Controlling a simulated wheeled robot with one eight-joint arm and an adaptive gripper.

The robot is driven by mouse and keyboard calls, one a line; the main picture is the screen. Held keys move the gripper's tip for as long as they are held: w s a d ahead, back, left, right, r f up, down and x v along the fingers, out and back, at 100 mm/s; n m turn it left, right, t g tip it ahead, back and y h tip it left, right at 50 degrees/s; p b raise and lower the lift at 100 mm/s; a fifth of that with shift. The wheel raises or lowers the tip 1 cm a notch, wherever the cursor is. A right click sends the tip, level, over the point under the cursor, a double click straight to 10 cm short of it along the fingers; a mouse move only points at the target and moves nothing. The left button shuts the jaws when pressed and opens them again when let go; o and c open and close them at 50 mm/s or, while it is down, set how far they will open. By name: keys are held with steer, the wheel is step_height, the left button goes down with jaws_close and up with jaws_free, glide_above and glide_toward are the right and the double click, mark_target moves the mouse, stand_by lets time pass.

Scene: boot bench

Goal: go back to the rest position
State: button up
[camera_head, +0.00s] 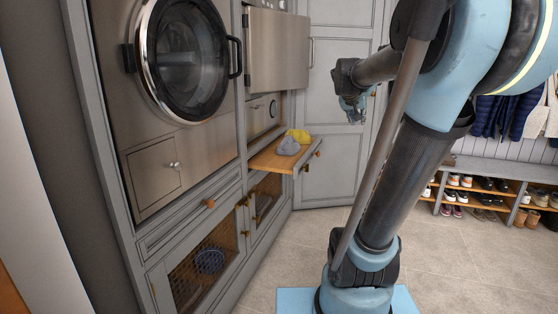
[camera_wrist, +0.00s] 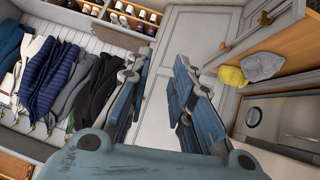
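My gripper (camera_head: 354,108) is in the air in front of the grey door in the head view, to the right of the pull-out board. In the wrist view my gripper (camera_wrist: 160,90) shows two blue-and-grey fingers set apart, with nothing between them. It is open and empty, and touches nothing that I can see. My arm rises from its base at the right of the head view and bends over toward the cabinets.
A grey cap (camera_head: 288,146) and a yellow cap (camera_head: 299,135) lie on the pulled-out wooden board (camera_head: 268,161). A washer door (camera_head: 185,60) is at the left. A steel door (camera_head: 277,52) stands above the board. A shoe bench (camera_head: 500,172) is at right. The floor (camera_head: 300,240) is clear.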

steer(key=s+a+f+n+g+y, duration=0.1)
steer(key=s+a+f+g, duration=0.1)
steer(key=s+f, duration=0.7)
steer(key=s+a+f+n+g+y, duration=0.1)
steer(key=s+a+f+g+y, duration=0.1)
steer(key=s+a+f, duration=0.3)
steer(key=s+a+f+n+g+y, duration=0.2)
steer(key=s+a+f, duration=0.1)
steer(key=s+f, duration=1)
steer(key=s, duration=0.4)
steer(key=shift+a+f, duration=0.2)
steer(key=shift+f, duration=0.2)
steer(key=shift+w+f, duration=0.2)
steer(key=shift+w, duration=0.2)
